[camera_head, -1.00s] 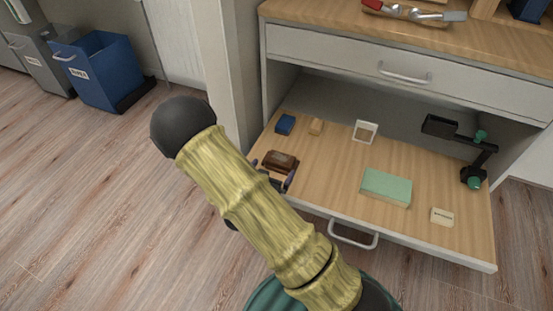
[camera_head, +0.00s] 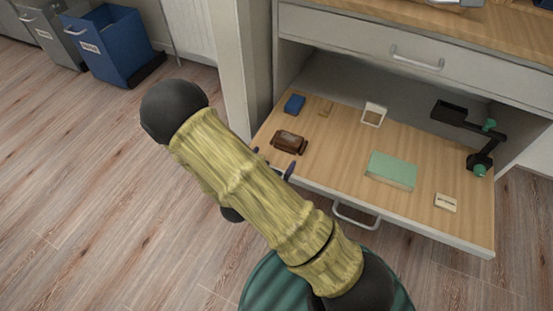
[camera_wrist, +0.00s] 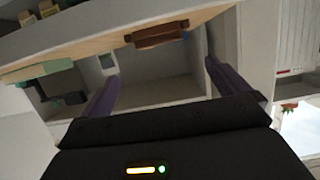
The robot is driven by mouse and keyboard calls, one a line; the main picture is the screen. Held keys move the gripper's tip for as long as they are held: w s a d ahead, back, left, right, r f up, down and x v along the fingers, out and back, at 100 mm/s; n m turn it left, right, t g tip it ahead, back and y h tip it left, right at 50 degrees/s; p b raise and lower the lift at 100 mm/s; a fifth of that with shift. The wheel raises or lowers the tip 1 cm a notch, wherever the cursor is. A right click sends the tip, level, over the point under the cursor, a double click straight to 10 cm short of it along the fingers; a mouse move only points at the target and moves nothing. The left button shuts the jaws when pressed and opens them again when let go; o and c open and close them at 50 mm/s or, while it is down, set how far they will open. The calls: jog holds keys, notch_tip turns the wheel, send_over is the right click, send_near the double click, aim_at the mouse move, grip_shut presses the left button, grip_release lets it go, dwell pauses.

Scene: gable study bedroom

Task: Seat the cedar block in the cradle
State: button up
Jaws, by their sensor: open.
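A dark reddish-brown block-like piece (camera_head: 289,142) lies near the front left of the open drawer; it also shows in the wrist view (camera_wrist: 157,35). It may be the cedar block, but I cannot tell whether it is one piece or two. A small tan piece (camera_head: 326,108) lies behind it. I cannot make out for sure which thing is the cradle. My gripper (camera_head: 274,162) is just in front of the brown piece at the drawer's front edge, partly hidden by my arm. In the wrist view its fingers (camera_wrist: 160,82) are spread, with nothing between them.
The open drawer (camera_head: 330,160) also holds a blue block (camera_head: 294,103), a white frame (camera_head: 374,115), a green box (camera_head: 391,170), a small labelled block (camera_head: 445,202) and a black-and-green jointed stand (camera_head: 470,137). A cabinet post stands at left. Blue bin (camera_head: 118,50) is far left.

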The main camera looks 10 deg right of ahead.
jog(key=shift+w+r+g+y, duration=0.2)
jog(key=shift+w+g+y, duration=0.5)
jog(key=shift+g+y, duration=0.3)
jog(key=shift+w+a+r+g+y, duration=0.2)
jog(key=shift+r+g+y, duration=0.15)
jog(key=shift+y, duration=0.45)
jog(key=s+d+r+n+g+y, duration=0.2)
jog(key=s+d+r+n+g, duration=0.1)
jog(key=s+r, duration=0.3)
jog(key=s+d+r+n+g+y, duration=0.2)
jog(key=s+d+r+n+g, duration=0.1)
jog(key=s+r, duration=0.4)
jog(key=shift+s+d+n+y, duration=0.25)
jog(key=shift+d+n+y, duration=0.05)
jog(key=shift+d+n, duration=0.3)
jog(key=shift+g, duration=0.25)
jog(key=w+r+p+v, duration=0.1)
jog(key=w+p+v, duration=0.3)
jog(key=p+v, duration=1.3)
jog(key=w+p+v, duration=0.3)
jog(key=p+v, duration=1.4)
jog(key=p, duration=0.1)
jog(key=w+r+p+v, duration=0.1)
jog(key=w+p+v, duration=0.3)
jog(key=p+v, duration=1.3)
jog(key=shift+w+r+p, duration=0.3)
jog(key=shift+r+p, duration=0.15)
jog(key=shift+r, duration=0.1)
